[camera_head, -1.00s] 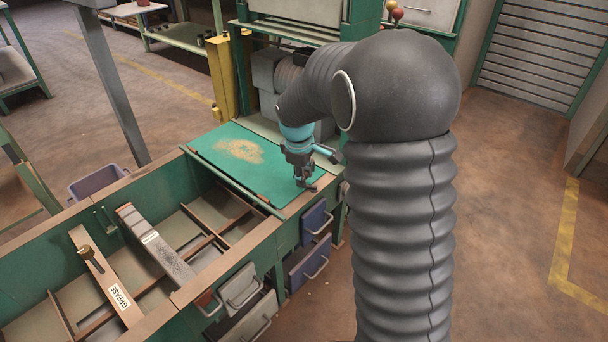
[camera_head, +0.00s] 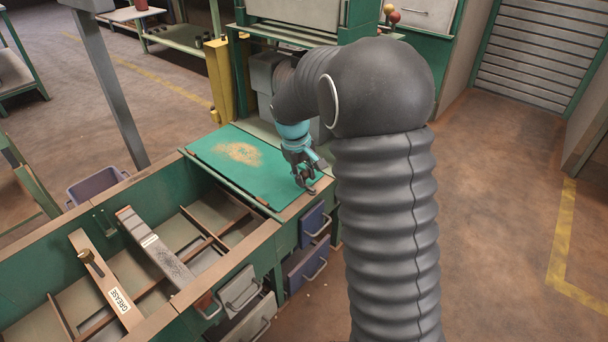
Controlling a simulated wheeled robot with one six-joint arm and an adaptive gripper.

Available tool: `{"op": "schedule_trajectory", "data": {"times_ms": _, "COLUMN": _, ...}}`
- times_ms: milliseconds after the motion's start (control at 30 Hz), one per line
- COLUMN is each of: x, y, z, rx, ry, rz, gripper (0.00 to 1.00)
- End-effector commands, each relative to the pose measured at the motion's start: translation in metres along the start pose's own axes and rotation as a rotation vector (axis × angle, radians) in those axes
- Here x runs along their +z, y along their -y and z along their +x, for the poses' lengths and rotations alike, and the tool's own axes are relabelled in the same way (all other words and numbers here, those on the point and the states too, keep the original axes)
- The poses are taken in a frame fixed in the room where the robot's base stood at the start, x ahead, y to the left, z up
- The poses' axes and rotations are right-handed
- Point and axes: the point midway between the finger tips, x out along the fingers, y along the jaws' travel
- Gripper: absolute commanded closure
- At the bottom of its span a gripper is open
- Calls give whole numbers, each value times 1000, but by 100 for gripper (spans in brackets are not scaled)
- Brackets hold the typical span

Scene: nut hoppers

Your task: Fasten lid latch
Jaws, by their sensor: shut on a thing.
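The green lid (camera_head: 222,152) lies flat and closed over the far end of the hopper bench, with a tan worn patch in its middle. My gripper (camera_head: 307,184) is at the lid's right front corner, pointing down. It is shut on the small dark lid latch (camera_head: 312,190) at the bench's edge. The fingers cover most of the latch, so I cannot tell whether it is hooked.
Open hopper compartments (camera_head: 205,258) lie in front of the lid, with a GREASE-marked board (camera_head: 104,280) across them. Blue drawers (camera_head: 313,222) sit below the latch corner. A yellow post (camera_head: 219,80) stands behind. Floor at right is clear.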

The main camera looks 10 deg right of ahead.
Motion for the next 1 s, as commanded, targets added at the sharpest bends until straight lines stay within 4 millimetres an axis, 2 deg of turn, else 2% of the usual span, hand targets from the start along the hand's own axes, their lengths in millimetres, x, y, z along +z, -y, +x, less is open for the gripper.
{"op": "schedule_trajectory", "data": {"times_ms": 133, "x": 0, "y": -1, "z": 0, "rx": 1, "ry": 0, "rz": 0, "gripper": 100}}
{"op": "schedule_trajectory", "data": {"times_ms": 167, "x": 0, "y": -1, "z": 0, "rx": 1, "ry": 0, "rz": -1, "gripper": 70}}
{"op": "schedule_trajectory", "data": {"times_ms": 200, "x": 0, "y": -1, "z": 0, "rx": 1, "ry": 0, "rz": -1, "gripper": 60}}
{"op": "schedule_trajectory", "data": {"times_ms": 267, "x": 0, "y": -1, "z": 0, "rx": 1, "ry": -1, "rz": -1, "gripper": 47}}
{"op": "schedule_trajectory", "data": {"times_ms": 667, "x": 0, "y": 0, "z": -6, "rx": 1, "ry": -1, "rz": -3, "gripper": 47}}
{"op": "schedule_trajectory", "data": {"times_ms": 767, "x": -1, "y": 0, "z": -18, "rx": 2, "ry": -3, "rz": -3, "gripper": 47}}
{"op": "schedule_trajectory", "data": {"times_ms": 1000, "x": -1, "y": 0, "z": -65, "rx": 2, "ry": -5, "rz": -2, "gripper": 47}}
